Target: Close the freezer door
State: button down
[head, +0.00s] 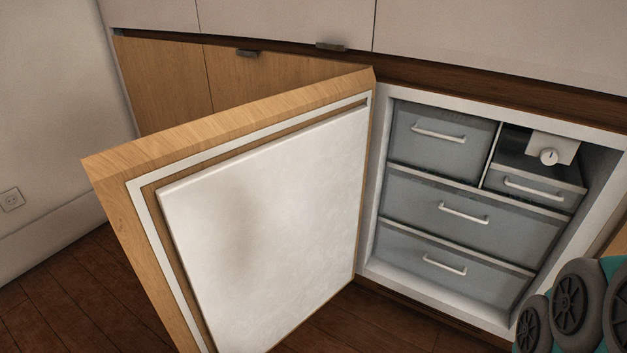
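The freezer door (265,215) stands wide open on the left of the freezer. Its inner side is a white panel inside a white seal, with a wooden front board around it. Its hinge side is at the right, along the left edge of the freezer opening. The freezer (372,245) shows its white frame and grey drawers (455,215) with white handles, all pushed in. A white box with a dial (549,153) sits at its upper right. My gripper is not in view; only rounded grey and teal parts, seemingly of my arm, show at the lower right.
Wooden cabinet fronts (165,85) with dark handles stand behind the open door. Pale cabinets (285,22) run along the top. A plain wall (50,100) with a socket (11,199) is at the left. Dark wooden floor (75,295) is clear left of the door.

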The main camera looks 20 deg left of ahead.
aim_at(237, 225)
jog(key=j+z, duration=0.15)
jog(key=j, duration=0.3)
jog(key=k+j+z, duration=0.1)
jog(key=j, duration=0.35)
jog(key=k+j+z, duration=0.15)
jog(key=j, duration=0.25)
jog(key=j+z, duration=0.1)
jog(key=j, duration=0.35)
jog(key=k+j+z, duration=0.15)
jog(key=j, duration=0.25)
jog(key=k+j+z, duration=0.1)
jog(key=j, duration=0.3)
jog(key=k+j+z, duration=0.15)
jog(key=j, duration=0.25)
jog(key=k+j, duration=0.2)
jog(key=j, duration=0.2)
jog(key=k+j+z, duration=0.1)
jog(key=j, duration=0.25)
jog(key=k+j, duration=0.45)
jog(key=j, duration=0.3)
jog(key=z, duration=0.05)
